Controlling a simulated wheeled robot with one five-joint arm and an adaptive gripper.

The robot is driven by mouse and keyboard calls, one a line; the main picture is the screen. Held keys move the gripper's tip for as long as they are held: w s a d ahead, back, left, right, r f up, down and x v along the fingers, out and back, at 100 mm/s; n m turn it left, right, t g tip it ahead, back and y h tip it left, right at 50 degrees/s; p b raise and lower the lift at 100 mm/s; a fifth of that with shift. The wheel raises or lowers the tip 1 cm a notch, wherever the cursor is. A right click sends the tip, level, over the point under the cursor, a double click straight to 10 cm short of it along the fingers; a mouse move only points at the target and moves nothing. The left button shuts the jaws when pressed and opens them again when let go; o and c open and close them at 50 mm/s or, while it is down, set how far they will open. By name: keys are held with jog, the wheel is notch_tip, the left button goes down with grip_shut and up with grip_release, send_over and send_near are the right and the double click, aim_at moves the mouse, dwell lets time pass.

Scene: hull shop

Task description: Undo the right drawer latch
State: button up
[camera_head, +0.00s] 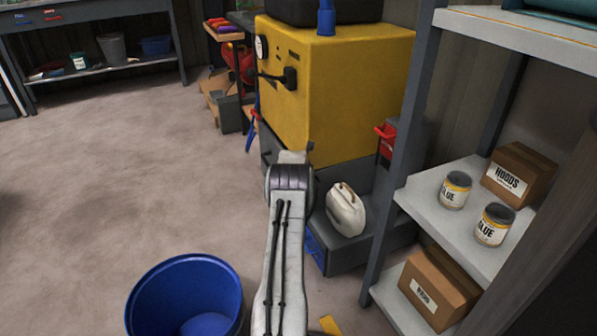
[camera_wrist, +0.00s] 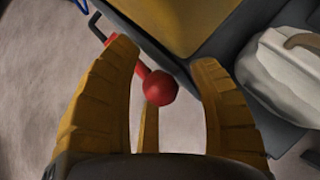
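A red ball knob (camera_wrist: 160,88) on a short red lever (camera_wrist: 139,68) shows in the wrist view, beside the dark grey edge under the yellow cabinet (camera_wrist: 185,20). It looks like the drawer latch; whether it is the right one I cannot tell. My gripper (camera_wrist: 165,55) is open, with its yellow fingers apart on either side of the knob. A gap shows between the knob and the right finger; contact on the left is unclear. In the head view my arm reaches to the base of the yellow cabinet (camera_head: 345,85) and hides the latch and fingertips.
A white jug (camera_head: 345,208) stands on the dark grey ledge right of my arm. A blue bucket (camera_head: 185,298) stands on the floor at left front. A shelf rack (camera_head: 455,225) with cans and boxes closes off the right. The floor at left is clear.

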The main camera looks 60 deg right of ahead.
jog(key=shift+a, duration=0.2)
jog(key=v, duration=1.1)
jog(key=shift+s+r, duration=0.15)
jog(key=shift+r, duration=0.2)
jog(key=shift+a, duration=0.1)
dwell(0.6)
